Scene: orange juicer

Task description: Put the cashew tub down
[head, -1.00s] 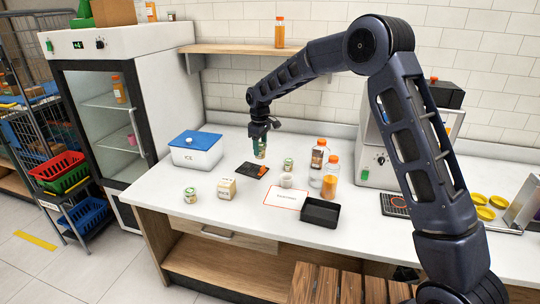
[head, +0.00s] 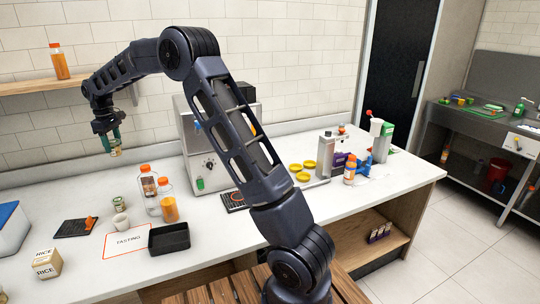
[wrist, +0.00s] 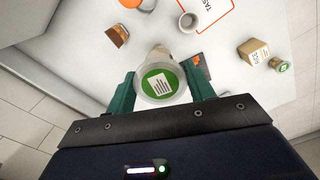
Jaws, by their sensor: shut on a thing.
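My gripper (head: 114,143) is shut on the cashew tub (wrist: 160,85), a small clear tub with a green and white label on its lid. In the wrist view, the green fingers (wrist: 160,92) hold it from both sides. In the head view, the tub (head: 116,152) hangs well above the counter, near the back wall. Its lower part looks tan. The white counter (head: 85,265) is below it.
On the counter are a dark board (head: 70,230), a small green-labelled tub (head: 118,203), a white cup (head: 120,222), orange-capped bottles (head: 168,205), a black tray (head: 169,238), a tasting mat (head: 127,248) and a rice box (head: 46,264). A shelf (head: 25,84) is at upper left.

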